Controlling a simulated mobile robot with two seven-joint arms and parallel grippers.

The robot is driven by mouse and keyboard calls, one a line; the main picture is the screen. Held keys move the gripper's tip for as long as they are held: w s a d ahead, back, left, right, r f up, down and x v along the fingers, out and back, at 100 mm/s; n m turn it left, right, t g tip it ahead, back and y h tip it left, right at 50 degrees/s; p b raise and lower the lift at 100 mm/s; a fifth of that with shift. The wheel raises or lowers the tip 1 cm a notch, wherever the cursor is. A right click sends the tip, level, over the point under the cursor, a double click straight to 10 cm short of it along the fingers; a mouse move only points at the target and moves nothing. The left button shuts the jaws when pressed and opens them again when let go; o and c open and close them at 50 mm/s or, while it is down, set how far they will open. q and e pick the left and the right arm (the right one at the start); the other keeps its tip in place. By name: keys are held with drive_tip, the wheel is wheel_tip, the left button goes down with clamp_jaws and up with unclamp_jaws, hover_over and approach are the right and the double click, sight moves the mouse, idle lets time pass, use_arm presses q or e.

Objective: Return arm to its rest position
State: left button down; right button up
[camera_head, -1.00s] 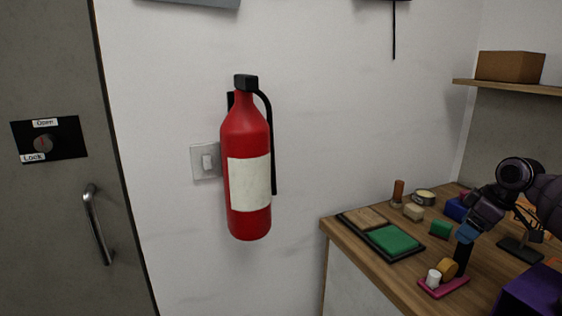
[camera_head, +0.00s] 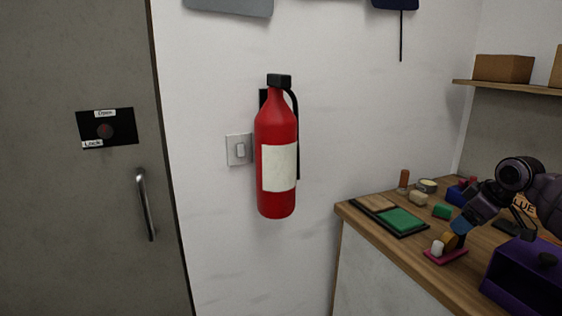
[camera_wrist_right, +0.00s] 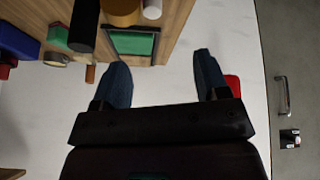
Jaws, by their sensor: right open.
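My right arm comes in from the right edge of the head view. Its gripper (camera_head: 461,228) hangs over the wooden counter (camera_head: 400,269), just above a pink tray (camera_head: 447,257) that holds a white cylinder (camera_head: 437,248) and an orange one (camera_head: 450,240). In the right wrist view the two blue fingers stand wide apart, with nothing between them (camera_wrist_right: 163,78). A black cylinder (camera_wrist_right: 83,25) shows beyond the left finger there, apart from it. My left gripper is in neither view.
A purple box (camera_head: 520,275) stands at front right, close to my right arm. A red extinguisher (camera_head: 276,150) hangs on the wall beside a grey door (camera_head: 80,220) with a handle (camera_head: 146,205).

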drive_tip(key=w+a+f+t, duration=0.2)
drive_tip(key=w+a+t, duration=0.3)
drive_tip(key=a, duration=0.2)
drive_tip(key=s+a+f+t+y, duration=0.1)
drive_tip(key=s+a+f+t, duration=0.2)
drive_tip(key=s+a+f, duration=0.7)
drive_tip(key=s+a+f+m+h, duration=0.1)
drive_tip(key=s+f+m, duration=0.1)
drive_tip(key=s+f, duration=0.5)
drive_tip(key=s+a+f+m+g+h, duration=0.1)
drive_tip(key=s+f+m, duration=0.1)
drive_tip(key=s+f, duration=0.5)
drive_tip(key=s+a+f+m+g+h, duration=0.1)
drive_tip(key=s+f, duration=0.6)
drive_tip(key=s, duration=0.9)
drive_tip(key=shift+f+m, duration=0.2)
drive_tip(key=shift+m, duration=0.5)
